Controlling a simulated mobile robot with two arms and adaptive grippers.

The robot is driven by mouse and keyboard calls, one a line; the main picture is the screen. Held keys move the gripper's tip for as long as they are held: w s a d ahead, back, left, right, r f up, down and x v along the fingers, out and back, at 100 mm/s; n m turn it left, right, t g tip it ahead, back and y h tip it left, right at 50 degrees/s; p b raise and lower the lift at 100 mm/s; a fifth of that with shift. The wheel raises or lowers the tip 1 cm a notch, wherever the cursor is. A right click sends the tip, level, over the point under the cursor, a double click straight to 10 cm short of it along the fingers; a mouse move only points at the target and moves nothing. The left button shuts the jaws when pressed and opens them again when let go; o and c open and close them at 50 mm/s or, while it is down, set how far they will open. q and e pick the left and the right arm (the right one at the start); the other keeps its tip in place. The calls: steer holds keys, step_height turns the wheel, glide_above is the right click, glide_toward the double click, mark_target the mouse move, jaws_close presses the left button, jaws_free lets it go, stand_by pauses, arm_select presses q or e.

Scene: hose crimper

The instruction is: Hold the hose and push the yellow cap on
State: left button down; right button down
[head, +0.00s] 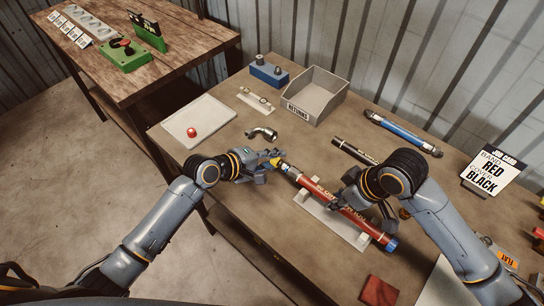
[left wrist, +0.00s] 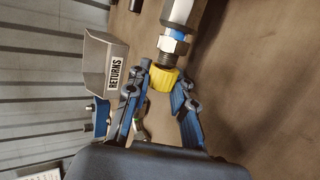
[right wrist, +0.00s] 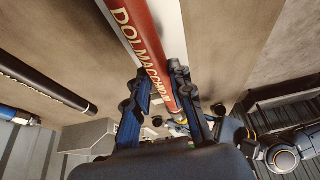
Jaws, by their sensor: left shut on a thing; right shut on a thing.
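The red hose (head: 318,188) lies slanted over a white cradle (head: 325,225), with a blue end (head: 391,244) at the near right. My right gripper (head: 352,203) is shut on the hose; its fingers flank the red sleeve (right wrist: 146,42) in the right wrist view. My left gripper (head: 273,160) is shut on the yellow cap (head: 279,163) at the hose's far left end. In the left wrist view the cap (left wrist: 162,79) sits between the fingertips, in line with the metal fitting (left wrist: 174,40) and meeting its end. How deep it sits is hidden.
A grey RETURNS bin (head: 316,96), a bent metal fitting (head: 262,133) and a white tray (head: 207,119) with a red ball stand behind. A black hose (head: 352,150) and a blue hose (head: 402,134) lie behind the right arm. A job card (head: 492,171) stands at right.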

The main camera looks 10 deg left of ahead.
arm_select(q)
steer(key=shift+s+d, duration=0.3)
steer(key=shift+d, duration=0.2)
steer(key=shift+s+d, duration=0.2)
steer(key=shift+d, duration=0.05)
steer(key=c, duration=1.1)
jaws_free()
steer(key=shift+o, duration=0.2)
steer(key=shift+a, duration=0.1)
steer(key=v, duration=1.2)
steer(key=shift+w+r, duration=0.1)
arm_select(e)
steer(key=c, duration=1.1)
jaws_free()
